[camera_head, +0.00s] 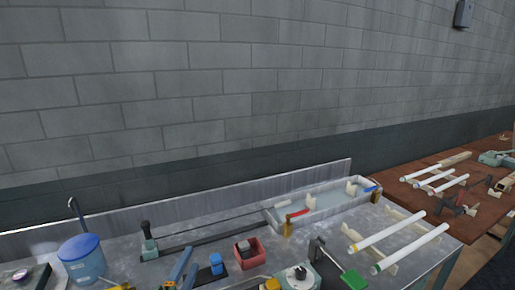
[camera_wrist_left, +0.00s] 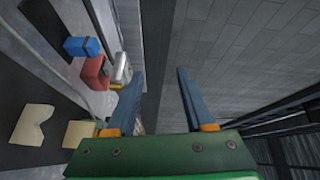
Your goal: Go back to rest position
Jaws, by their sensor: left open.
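My left gripper (camera_head: 184,262) shows at the bottom edge of the head view, its blue fingers pointing up over the near side of the grey metal bench (camera_head: 215,212). In the left wrist view the same gripper (camera_wrist_left: 160,75) has its two blue-grey fingers spread wide, with nothing between them. The fingers have orange bases on a green palm. My right gripper is not recognisable in the head view.
A red box (camera_head: 260,256) and blue block (camera_head: 216,260) lie right of my left gripper. A blue-lidded jar (camera_head: 80,246) stands left. A shallow tray (camera_head: 325,208) sits at the back. White tubes (camera_head: 385,238) rest on supports at right. A grey block wall stands behind.

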